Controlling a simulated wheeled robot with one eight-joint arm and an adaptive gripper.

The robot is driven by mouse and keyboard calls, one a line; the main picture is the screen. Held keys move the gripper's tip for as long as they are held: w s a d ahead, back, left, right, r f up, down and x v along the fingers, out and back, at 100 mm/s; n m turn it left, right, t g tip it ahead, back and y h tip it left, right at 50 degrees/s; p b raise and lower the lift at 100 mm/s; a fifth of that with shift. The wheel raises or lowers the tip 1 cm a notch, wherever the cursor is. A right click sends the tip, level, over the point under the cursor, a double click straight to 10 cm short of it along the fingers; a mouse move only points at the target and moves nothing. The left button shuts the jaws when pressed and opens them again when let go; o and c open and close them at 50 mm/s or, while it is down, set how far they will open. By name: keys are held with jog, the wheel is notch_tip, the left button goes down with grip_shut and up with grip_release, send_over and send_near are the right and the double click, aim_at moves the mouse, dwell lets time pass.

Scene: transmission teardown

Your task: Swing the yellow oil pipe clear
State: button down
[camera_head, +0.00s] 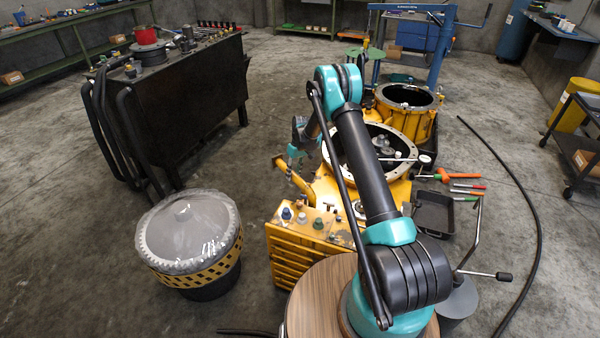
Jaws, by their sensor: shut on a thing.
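The yellow oil pipe (300,183) slants from the yellow transmission housing (327,185) up and out to the left. My gripper (293,160), teal and black, is at the pipe's upper left end and shut on it. The fingers are small in the picture, so the exact contact is hard to see. The pipe's lower end is close to the housing; whether it still touches there I cannot tell. My arm hides part of the housing's round open flange and its right side.
A wrapped drum (190,235) with a yellow-black band stands at the lower left. A black tank (190,100) with hoses is at the back left. Tools and a black tray (433,212) lie right of the housing. The floor between tank and housing is clear.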

jog(key=shift+s+a+n, duration=0.7)
jog(key=shift+a+n, duration=0.1)
jog(key=shift+a, duration=0.1)
jog(key=c, duration=1.1)
grip_release()
notch_tip(320, 180, up, 12)
jog(key=w+d, duration=0.1)
jog(key=shift+w+d, duration=0.3)
jog(key=shift+d, duration=0.05)
